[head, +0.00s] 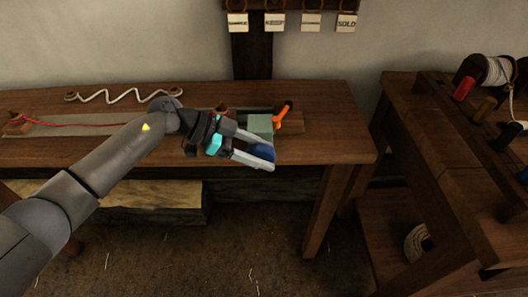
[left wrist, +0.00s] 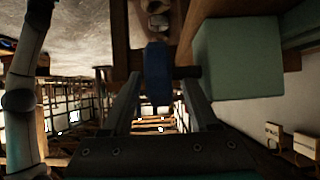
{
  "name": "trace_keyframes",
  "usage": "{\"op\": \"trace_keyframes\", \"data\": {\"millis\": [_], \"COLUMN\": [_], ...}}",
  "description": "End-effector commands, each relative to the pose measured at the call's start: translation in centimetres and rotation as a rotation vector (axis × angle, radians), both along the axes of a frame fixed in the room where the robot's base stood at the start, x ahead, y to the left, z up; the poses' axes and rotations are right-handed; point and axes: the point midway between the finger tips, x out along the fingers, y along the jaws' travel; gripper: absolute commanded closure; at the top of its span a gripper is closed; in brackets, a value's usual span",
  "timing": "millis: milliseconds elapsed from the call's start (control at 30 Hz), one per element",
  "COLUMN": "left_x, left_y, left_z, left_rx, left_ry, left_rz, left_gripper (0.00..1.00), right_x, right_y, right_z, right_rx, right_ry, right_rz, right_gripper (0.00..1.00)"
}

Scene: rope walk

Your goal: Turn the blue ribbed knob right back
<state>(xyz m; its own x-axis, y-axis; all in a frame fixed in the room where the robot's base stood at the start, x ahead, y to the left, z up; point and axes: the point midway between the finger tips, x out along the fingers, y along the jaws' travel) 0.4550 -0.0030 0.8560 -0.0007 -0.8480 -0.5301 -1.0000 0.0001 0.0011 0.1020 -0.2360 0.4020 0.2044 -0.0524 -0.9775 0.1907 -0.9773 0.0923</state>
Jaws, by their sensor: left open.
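The blue knob (head: 262,152) is at the front of the green block (head: 260,125) on the bench, at the bench's right part. In the left wrist view the knob (left wrist: 157,72) shows dark blue, beside the green block (left wrist: 237,70). My left gripper (head: 259,154) is open, with one finger on each side of the knob. In the left wrist view the fingers (left wrist: 162,100) stand apart from each other, with the knob between and beyond them. I cannot tell whether either finger touches it. The knob's ribs are too small to make out. My right gripper is not in view.
An orange-handled crank (head: 281,117) stands just right of the green block. A red cord (head: 75,124) runs along the bench to the left, and a white zigzag rope (head: 120,97) lies behind. A second bench (head: 432,120) with spools stands at the right.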

Motion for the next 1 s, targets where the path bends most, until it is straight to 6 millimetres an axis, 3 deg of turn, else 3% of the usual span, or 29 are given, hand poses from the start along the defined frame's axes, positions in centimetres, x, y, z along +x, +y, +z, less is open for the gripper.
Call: {"op": "trace_keyframes", "data": {"millis": [233, 600, 1000], "left_x": [0.1, 0.1, 0.0], "left_y": [4.4, 11.0, 12.4], "left_z": [3.0, 6.9, 7.8], "left_rx": [0.004, 0.003, 0.000], "left_ry": [-0.003, -0.001, -0.002], "left_rz": [0.004, 0.004, 0.001], "left_gripper": [0.40, 0.40, 0.40], "right_x": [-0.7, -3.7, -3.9], "right_y": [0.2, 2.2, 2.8], "right_z": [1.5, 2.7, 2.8], "right_rx": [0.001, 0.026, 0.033], "right_ry": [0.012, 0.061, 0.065], "right_rz": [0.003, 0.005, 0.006], "right_gripper": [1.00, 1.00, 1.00]}}
